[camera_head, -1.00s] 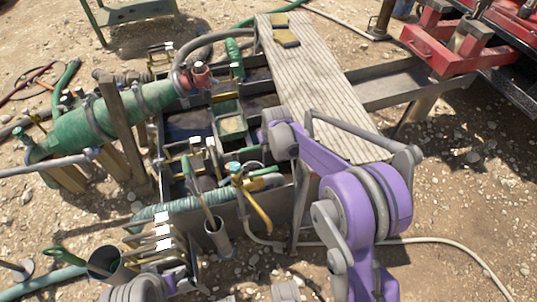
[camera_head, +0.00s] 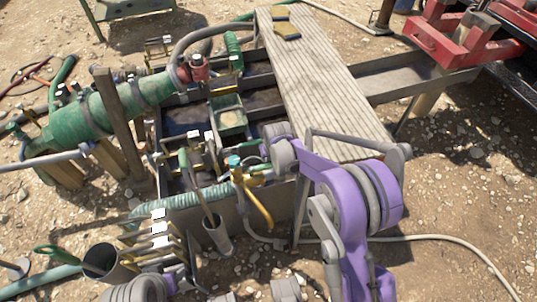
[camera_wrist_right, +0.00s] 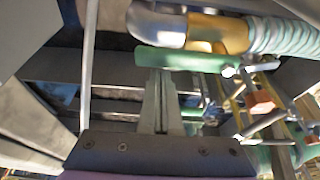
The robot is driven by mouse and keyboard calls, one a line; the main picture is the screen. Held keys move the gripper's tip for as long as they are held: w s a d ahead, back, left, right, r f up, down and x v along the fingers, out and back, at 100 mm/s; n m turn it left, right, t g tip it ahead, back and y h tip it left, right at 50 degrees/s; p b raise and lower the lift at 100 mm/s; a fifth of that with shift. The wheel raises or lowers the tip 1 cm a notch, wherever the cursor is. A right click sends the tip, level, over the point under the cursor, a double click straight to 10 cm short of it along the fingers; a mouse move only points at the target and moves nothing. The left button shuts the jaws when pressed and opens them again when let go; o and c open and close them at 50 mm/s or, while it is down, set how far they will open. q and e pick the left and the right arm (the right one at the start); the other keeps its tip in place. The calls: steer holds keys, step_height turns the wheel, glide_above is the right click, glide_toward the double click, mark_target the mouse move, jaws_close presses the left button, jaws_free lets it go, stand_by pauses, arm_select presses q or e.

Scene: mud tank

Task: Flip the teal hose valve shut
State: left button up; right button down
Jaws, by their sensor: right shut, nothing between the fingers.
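A teal-capped valve (camera_head: 234,161) stands at the near edge of the mud tank in the head view, beside a yellow handle. In the right wrist view a flat green-teal lever (camera_wrist_right: 185,60) lies crosswise under a brass and silver hose fitting (camera_wrist_right: 190,28), which joins a ribbed teal hose (camera_wrist_right: 285,36). My right gripper (camera_wrist_right: 162,78) is shut and empty, its fingertips close to the lever's near edge; I cannot tell whether they touch. In the head view my right wrist hangs just right of the valve, and its fingers are mostly hidden. My left gripper is not in view.
The grey tank (camera_head: 178,122) has crossbars and a green box (camera_head: 228,118) inside. A plank walkway (camera_head: 325,75) runs across its right side. A green cylinder (camera_head: 110,112) lies at left. A cup-like holder (camera_head: 218,236) stands in front. In the wrist view an orange-topped part (camera_wrist_right: 262,101) sits right.

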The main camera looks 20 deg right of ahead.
steer(key=shift+s+d+m+h, duration=0.1)
steer(key=shift+s+m+h, duration=0.2)
steer(key=shift+s+m, duration=0.3)
stand_by(0.3)
steer(key=s+m, duration=0.1)
steer(key=s+m+h, duration=0.1)
steer(key=m, duration=0.1)
steer(key=s+a+m+g+h+p, duration=0.1)
steer(key=s+a+m, duration=0.3)
steer(key=s+m, duration=0.1)
steer(key=shift+s+a, duration=0.35)
steer(key=shift+s, duration=0.2)
stand_by(0.4)
steer(key=shift+a, duration=0.15)
stand_by(0.5)
